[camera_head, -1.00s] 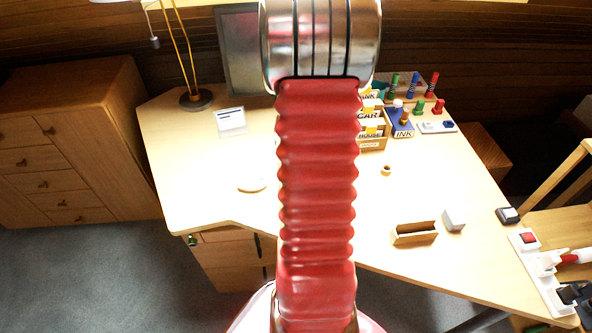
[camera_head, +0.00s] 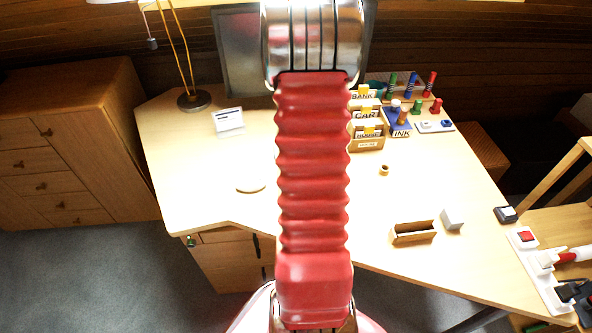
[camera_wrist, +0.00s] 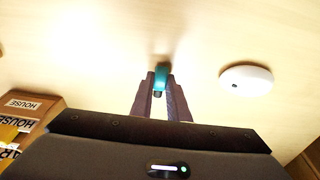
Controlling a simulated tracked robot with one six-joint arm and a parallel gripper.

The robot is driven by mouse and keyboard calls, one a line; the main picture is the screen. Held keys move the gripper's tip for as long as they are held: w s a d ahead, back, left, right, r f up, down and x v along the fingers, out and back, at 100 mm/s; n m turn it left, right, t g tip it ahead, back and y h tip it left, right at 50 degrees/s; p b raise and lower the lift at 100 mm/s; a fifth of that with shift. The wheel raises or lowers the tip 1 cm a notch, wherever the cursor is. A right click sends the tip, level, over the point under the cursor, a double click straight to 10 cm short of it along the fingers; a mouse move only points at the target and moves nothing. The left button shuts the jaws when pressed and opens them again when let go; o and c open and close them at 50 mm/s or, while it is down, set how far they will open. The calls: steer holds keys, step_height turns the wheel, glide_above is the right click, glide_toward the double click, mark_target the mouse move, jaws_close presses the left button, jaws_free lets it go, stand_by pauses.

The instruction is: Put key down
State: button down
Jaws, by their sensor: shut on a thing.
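My gripper (camera_wrist: 160,95) shows in the wrist view, its two dark fingers shut on a small teal key (camera_wrist: 161,75). The key's far end and a dark shadow lie just past the fingertips, over the pale desk top. I cannot tell whether the key touches the desk. In the head view my red arm hides the gripper and the key.
A round white disc (camera_wrist: 246,77) lies right of the gripper; labelled card boxes (camera_wrist: 25,115) stand at left. In the head view, the desk (camera_head: 200,165) holds a small open wooden tray (camera_head: 413,232), a grey block (camera_head: 452,219) and a wooden ring (camera_head: 384,169).

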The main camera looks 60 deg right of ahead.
steer(key=shift+f, duration=0.25)
steer(key=c, duration=1.7)
jaws_free()
steer(key=shift+r, duration=0.8)
steer(key=v, duration=1.1)
